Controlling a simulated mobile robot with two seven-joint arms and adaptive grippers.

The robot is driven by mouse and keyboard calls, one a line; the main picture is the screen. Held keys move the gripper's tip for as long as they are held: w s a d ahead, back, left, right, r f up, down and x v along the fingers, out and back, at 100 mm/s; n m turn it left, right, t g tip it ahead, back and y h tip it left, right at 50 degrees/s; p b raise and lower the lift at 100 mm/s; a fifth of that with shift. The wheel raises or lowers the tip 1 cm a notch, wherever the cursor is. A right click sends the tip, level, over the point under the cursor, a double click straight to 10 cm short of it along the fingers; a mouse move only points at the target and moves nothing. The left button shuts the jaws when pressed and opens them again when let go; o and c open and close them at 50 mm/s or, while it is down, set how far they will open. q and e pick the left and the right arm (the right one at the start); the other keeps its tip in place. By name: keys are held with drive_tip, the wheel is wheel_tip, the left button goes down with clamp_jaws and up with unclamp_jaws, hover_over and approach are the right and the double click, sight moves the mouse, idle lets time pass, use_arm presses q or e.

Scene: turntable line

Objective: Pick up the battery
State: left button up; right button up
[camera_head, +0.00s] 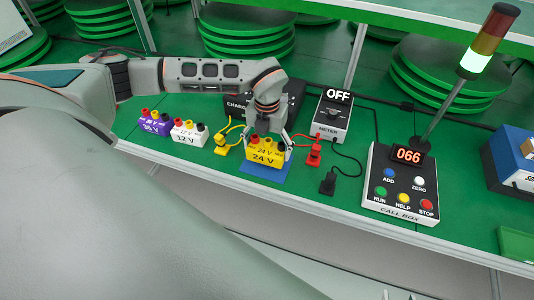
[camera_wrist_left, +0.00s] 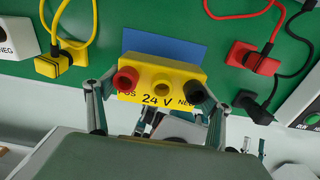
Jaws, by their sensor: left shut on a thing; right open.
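The yellow 24 V battery (camera_head: 264,156) is over the blue mat (camera_head: 262,176) on the green bench. My left gripper (camera_head: 268,141) reaches down from above and is shut on it, a finger at each side. In the left wrist view the battery (camera_wrist_left: 160,84) sits between the fingers of the gripper (camera_wrist_left: 157,104), its red, yellow and black terminals showing. The blue mat (camera_wrist_left: 165,44) lies behind it. I cannot tell whether the battery touches the mat.
A white 12 V battery (camera_head: 188,133) and a purple battery (camera_head: 154,127) stand to the left. Yellow (camera_head: 221,149) and red (camera_head: 314,157) clips with cables flank the mat. The meter (camera_head: 333,119) reads OFF. The call box (camera_head: 401,186) is at right. Bare bench lies in front of the clips.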

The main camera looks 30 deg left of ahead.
sight(267, 143)
use_arm(q)
wheel_tip(267, 143, up, 17)
drive_tip(key=shift+b, duration=0.3)
